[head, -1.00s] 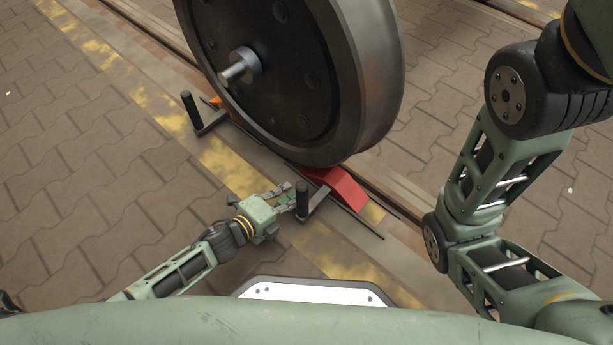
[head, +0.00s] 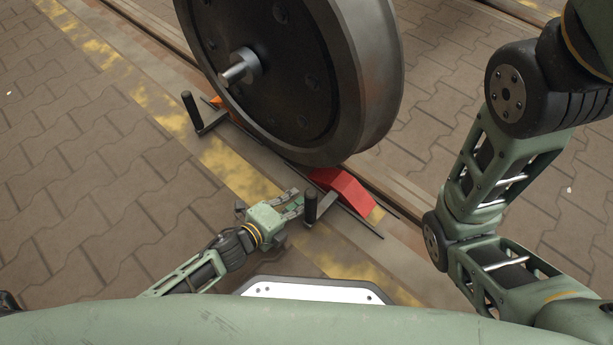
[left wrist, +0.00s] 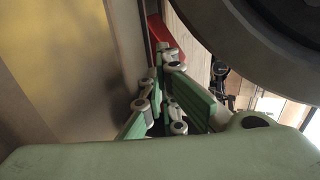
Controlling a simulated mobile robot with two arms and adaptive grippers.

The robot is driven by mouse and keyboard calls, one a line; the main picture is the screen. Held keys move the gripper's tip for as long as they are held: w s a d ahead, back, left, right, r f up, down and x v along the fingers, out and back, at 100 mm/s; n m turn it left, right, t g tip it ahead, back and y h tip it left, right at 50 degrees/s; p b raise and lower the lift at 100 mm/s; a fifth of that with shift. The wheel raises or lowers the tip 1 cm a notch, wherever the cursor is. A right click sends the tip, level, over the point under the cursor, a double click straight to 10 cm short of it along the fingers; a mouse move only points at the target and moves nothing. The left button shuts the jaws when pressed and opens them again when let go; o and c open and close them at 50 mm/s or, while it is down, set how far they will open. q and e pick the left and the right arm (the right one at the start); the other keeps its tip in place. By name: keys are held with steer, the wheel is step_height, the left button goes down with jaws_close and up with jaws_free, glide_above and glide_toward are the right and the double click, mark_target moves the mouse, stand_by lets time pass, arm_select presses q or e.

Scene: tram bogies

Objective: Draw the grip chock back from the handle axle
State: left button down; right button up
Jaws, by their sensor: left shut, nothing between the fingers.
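A red wedge chock (head: 345,190) lies on the rail at the right side of the large dark wheel (head: 285,80). A bar joins it to an upright black grip (head: 310,207) on the near side. A metal axle stub (head: 238,67) juts from the wheel's hub. My left gripper (head: 297,203) is shut and empty, its fingertips close against the left side of the black grip; whether they touch cannot be told. In the left wrist view the fingers (left wrist: 165,95) show below a strip of the red chock (left wrist: 157,32). My right gripper is out of view.
A second black grip (head: 190,110) stands left of the wheel, with an orange piece (head: 216,101) partly hidden behind the wheel. A thin dark rod (head: 345,205) lies along the rail. Paving on the near left is clear.

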arm_select(q)
steer(key=shift+s+d, duration=0.55)
steer(key=shift+d, duration=0.2)
